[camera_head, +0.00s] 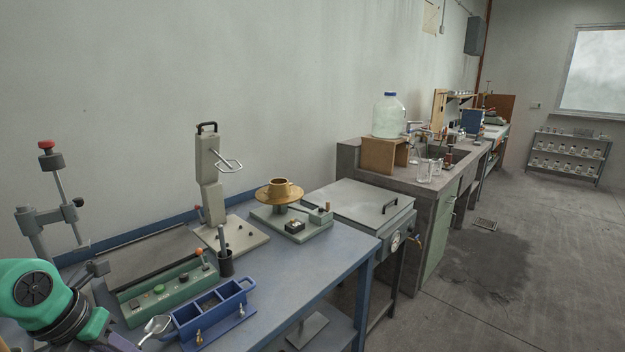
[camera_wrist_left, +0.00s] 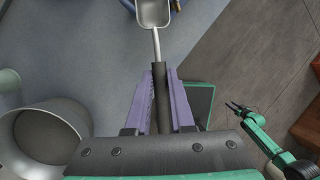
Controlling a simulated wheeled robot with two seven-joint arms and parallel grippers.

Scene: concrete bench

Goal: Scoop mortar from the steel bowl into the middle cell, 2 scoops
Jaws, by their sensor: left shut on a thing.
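My left gripper (camera_wrist_left: 160,100) is shut on the dark handle of a metal scoop (camera_wrist_left: 153,12); its purple fingers lie on both sides of the handle. In the head view the scoop (camera_head: 156,326) is just left of the blue mould (camera_head: 214,315), which has open cells in a row. I cannot tell whether the scoop holds mortar. The steel bowl (camera_wrist_left: 75,117) is at the lower left of the left wrist view, with a grey-brown inside; it is not in the head view. My right gripper (camera_wrist_left: 237,107) shows in the left wrist view, its fingers apart and empty.
A brass flow table (camera_head: 280,191) and a tall grey device (camera_head: 211,180) stand farther back. The bench front (camera_head: 290,290) is clear right of the mould.

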